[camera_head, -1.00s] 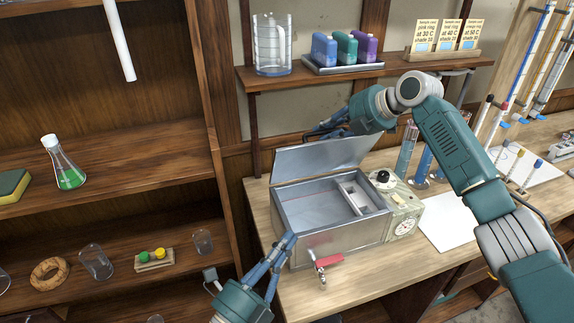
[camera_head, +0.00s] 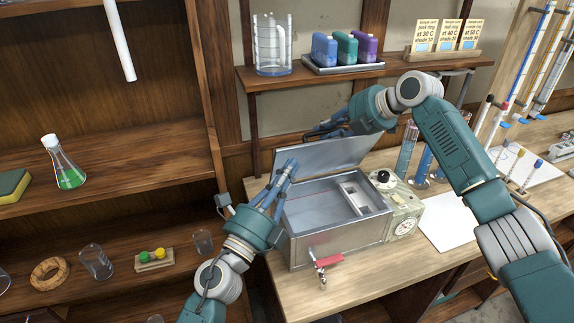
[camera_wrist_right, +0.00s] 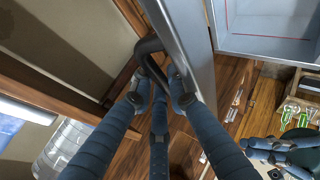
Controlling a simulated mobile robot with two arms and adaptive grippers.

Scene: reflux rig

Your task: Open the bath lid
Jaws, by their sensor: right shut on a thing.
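The metal bath (camera_head: 335,245) stands on the bench, and its interior shows from above. Its lid (camera_head: 325,155) is raised, tilted up along the back edge. My right gripper (camera_head: 332,127) is behind the raised lid. In the right wrist view my right gripper (camera_wrist_right: 158,92) is shut on the dark lid handle (camera_wrist_right: 150,58), beside the lid's edge (camera_wrist_right: 185,45). My left gripper (camera_head: 285,168) is at the bath's left side, its fingertips pointing up near the lid's lower left part. Whether it touches the lid is unclear, and so is its finger gap.
A control box with a dial (camera_head: 404,226) adjoins the bath's right side. A red-handled tap (camera_head: 328,261) projects at the front. Blue cylinders (camera_head: 424,162) stand behind right. A shelf (camera_head: 300,80) with a beaker and bottles hangs above. White paper (camera_head: 450,222) lies right.

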